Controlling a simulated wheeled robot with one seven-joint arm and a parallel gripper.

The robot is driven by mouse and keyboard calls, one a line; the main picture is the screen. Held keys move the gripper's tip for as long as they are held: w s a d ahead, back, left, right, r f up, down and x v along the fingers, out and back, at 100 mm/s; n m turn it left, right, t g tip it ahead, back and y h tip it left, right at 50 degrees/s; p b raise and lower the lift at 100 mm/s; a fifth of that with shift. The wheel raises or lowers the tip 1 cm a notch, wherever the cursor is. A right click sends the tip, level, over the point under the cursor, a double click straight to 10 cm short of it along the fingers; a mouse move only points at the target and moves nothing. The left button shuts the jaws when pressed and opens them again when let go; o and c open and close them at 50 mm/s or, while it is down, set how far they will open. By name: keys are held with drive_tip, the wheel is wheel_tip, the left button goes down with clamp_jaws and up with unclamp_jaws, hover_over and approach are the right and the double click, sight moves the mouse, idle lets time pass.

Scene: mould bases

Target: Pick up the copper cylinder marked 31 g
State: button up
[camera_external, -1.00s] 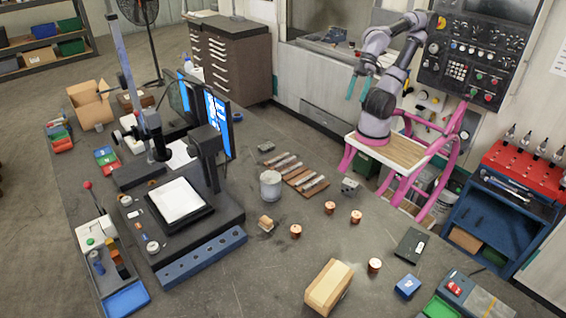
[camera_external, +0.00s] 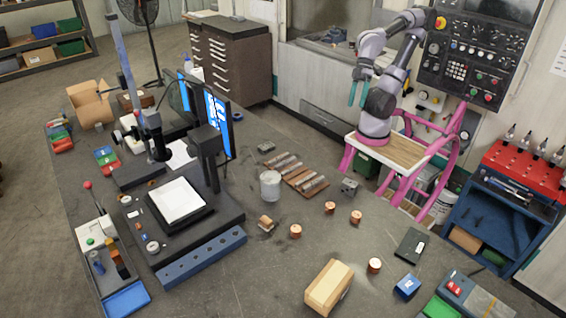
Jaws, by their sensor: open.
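Several small copper cylinders stand on the dark table: one at the left (camera_external: 295,231), one at the back (camera_external: 330,207), one to its right (camera_external: 356,216) and one nearer the front (camera_external: 375,265). Their gram markings are too small to read, so I cannot tell which is 31 g. My gripper (camera_external: 358,92) has teal fingers. It is open and empty, pointing down, well above and behind the cylinders, beyond the table's far edge.
A cardboard-coloured block (camera_external: 328,287), a blue box (camera_external: 407,286) and a black box (camera_external: 412,243) are near the front. Bare tabletop surrounds the cylinders.

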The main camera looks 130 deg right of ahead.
drive_tip(key=w+a+f+m+g+y, duration=0.4)
drive_tip(key=a+f+y, duration=0.15)
drive_tip(key=f, duration=0.25)
drive_tip(key=m+t+y, duration=0.4)
drive_tip(key=m+t, duration=0.1)
drive_tip(key=m, duration=1)
approach(330, 204)
drive_tip(key=shift+s+a+r+h, duration=0.25)
drive_tip(key=shift+s+a+r, duration=0.15)
drive_tip(key=shift+a+r, duration=0.25)
drive_tip(key=shift+w+d+f, duration=0.1)
drive_tip(key=shift+w+f, duration=0.05)
drive_tip(key=shift+f, duration=0.15)
drive_tip(key=shift+m, duration=0.3)
drive_tip(key=x, duration=0.5)
drive_tip(key=shift+f, duration=0.1)
drive_tip(key=shift+w+d+x, duration=0.15)
drive_tip(key=shift+x, duration=1.2)
drive_tip(key=shift+w+d+x, duration=0.1)
drive_tip(key=shift+w+x, duration=0.05)
drive_tip(key=shift+x, duration=1.2)
drive_tip(key=shift+f, duration=0.2)
clamp_jaws()
